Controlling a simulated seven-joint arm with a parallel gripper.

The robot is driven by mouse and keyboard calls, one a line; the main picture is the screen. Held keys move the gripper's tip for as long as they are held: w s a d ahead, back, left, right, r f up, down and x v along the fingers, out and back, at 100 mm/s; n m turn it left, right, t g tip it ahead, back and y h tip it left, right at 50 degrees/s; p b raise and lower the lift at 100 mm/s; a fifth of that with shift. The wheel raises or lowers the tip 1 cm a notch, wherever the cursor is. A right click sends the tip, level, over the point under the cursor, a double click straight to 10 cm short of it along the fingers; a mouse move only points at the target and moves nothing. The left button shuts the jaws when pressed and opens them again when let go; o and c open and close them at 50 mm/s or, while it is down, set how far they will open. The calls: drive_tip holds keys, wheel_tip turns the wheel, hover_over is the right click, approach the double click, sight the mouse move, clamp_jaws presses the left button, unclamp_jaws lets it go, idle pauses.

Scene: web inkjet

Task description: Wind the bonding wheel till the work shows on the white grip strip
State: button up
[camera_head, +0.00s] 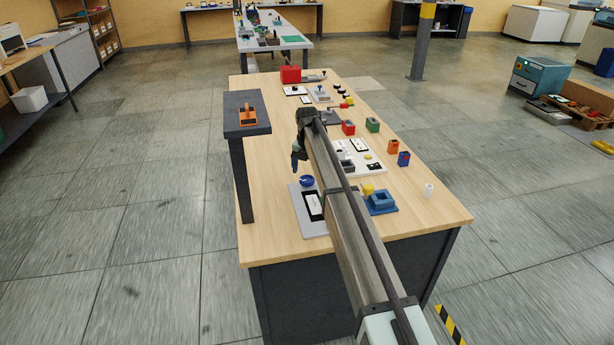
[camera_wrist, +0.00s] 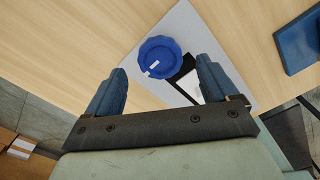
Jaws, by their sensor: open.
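The blue bonding wheel (camera_head: 306,181) sits at the back end of a light grey plate (camera_head: 296,212) on the wooden table. In the wrist view the wheel (camera_wrist: 162,48) is round and ribbed, with a small white mark on top. A black panel (camera_head: 314,213) on the plate bears a white strip (camera_head: 312,200); the strip (camera_wrist: 190,84) is partly hidden by a finger in the wrist view. My gripper (camera_head: 296,163) is open and above the plate, near the wheel. In the wrist view the wheel lies ahead between its two fingertips (camera_wrist: 161,68), with nothing held.
A dark raised shelf (camera_head: 246,122) with an orange object (camera_head: 247,115) stands left of my gripper. Right of my arm are a blue fixture (camera_head: 381,203), a white board (camera_head: 372,168), several coloured blocks and a white cylinder (camera_head: 428,190). Bare wood lies left of the plate.

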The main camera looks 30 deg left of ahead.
sight(307, 179)
drive_tip(key=shift+f, duration=1.5)
drive_tip(key=c, duration=1.1)
drive_tip(key=shift+o, duration=0.2)
drive_tip(key=shift+m, duration=0.3)
